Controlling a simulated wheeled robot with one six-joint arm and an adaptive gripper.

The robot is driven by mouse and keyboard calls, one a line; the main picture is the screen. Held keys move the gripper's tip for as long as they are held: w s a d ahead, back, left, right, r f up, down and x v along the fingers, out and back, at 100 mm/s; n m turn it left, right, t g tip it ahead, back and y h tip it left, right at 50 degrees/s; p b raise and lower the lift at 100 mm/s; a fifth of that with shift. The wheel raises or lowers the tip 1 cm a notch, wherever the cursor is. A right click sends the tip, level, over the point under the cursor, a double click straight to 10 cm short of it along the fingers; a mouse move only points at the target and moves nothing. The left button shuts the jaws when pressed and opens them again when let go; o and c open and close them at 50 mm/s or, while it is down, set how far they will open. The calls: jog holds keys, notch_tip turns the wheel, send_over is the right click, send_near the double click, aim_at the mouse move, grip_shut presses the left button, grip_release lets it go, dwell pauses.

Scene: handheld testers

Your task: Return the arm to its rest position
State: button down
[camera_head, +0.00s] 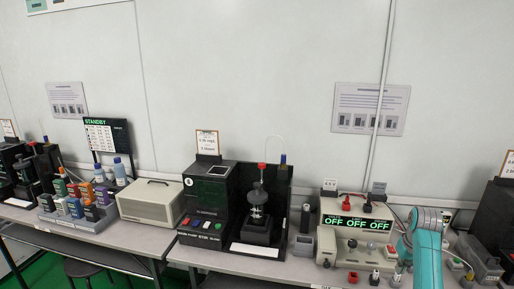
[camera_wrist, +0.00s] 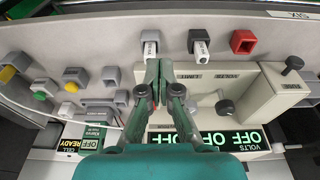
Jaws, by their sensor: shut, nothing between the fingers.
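My arm (camera_head: 425,250) is teal and reaches down at the right of the head view, beside a cream power unit (camera_head: 341,254) whose display reads OFF OFF OFF. My gripper (camera_wrist: 153,72) shows in the middle of the wrist view. Its two green fingers are together, with nothing seen between them.
A red square holder (camera_wrist: 243,41) is right of the labelled pieces. Yellow, green and grey buttons (camera_wrist: 75,76) lie left of the gripper. A black test station (camera_head: 210,200) stands left of the power unit. A dark cabinet (camera_head: 494,215) is close right of my arm.

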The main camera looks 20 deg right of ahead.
jog(key=s+a+f+n+t+h, duration=0.1)
jog(key=s+a+f+t, duration=0.1)
jog(key=a+f, duration=0.85)
jog(key=s+a+f+n+t+h, duration=0.1)
jog(key=s+a+f+t, duration=0.1)
jog(key=a+f, duration=0.85)
jog(key=s+a+f+t, duration=0.2)
jog(key=s+a, duration=0.6)
jog(key=a, duration=0.2)
jog(key=s+a+r+n+t+y, duration=0.1)
jog(key=s+a+r+t, duration=0.15)
jog(key=s+a, duration=0.4)
jog(key=s+a+r+n+t, duration=0.1)
jog(key=s+a+r, duration=0.2)
jog(key=s+a, duration=0.35)
jog(key=s+a+r+n+t+y, duration=0.1)
jog(key=s+a+r, duration=0.1)
jog(key=s+r, duration=0.5)
jog(key=s+a+r+n+t+y, duration=0.1)
jog(key=s+a+r+t, duration=0.1)
jog(key=s+r, duration=0.6)
notch_tip(320, 180, up, 4)
jog(key=shift+f, duration=0.2)
jog(key=shift+t, duration=0.25)
